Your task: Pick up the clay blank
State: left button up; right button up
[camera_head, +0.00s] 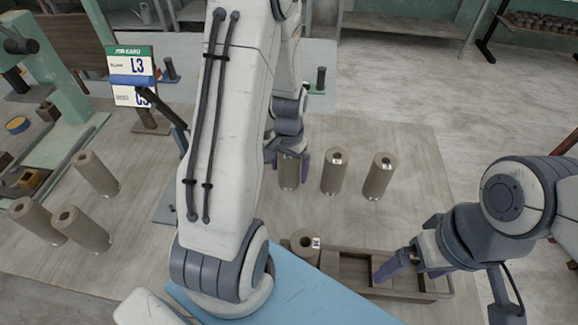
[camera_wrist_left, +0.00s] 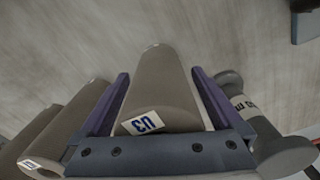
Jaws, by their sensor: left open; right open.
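My left gripper (camera_head: 290,172) is open around a grey-brown cylindrical clay blank (camera_head: 287,172) on the table, partly hidden behind my arm and fingers. In the left wrist view this clay blank (camera_wrist_left: 158,85), tagged U3, lies between the two purple fingers (camera_wrist_left: 160,100); whether they touch it I cannot tell. Two more blanks stand to its right, one near (camera_head: 335,172) and one further right (camera_head: 379,177). A blank (camera_head: 304,248) stands in the wooden tray (camera_head: 437,283). My right gripper (camera_head: 393,268) is open over the tray's right part.
Several blanks stand at the table's left, including a rear one (camera_head: 96,174). A job card (camera_head: 132,72) reads L3 and C3. A spool-shaped object (camera_wrist_left: 262,130) stands close beside the right finger in the wrist view. The table right of the blanks is clear.

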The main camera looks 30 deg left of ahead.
pick_arm(q)
grip_shut()
jog(key=shift+r, duration=0.15)
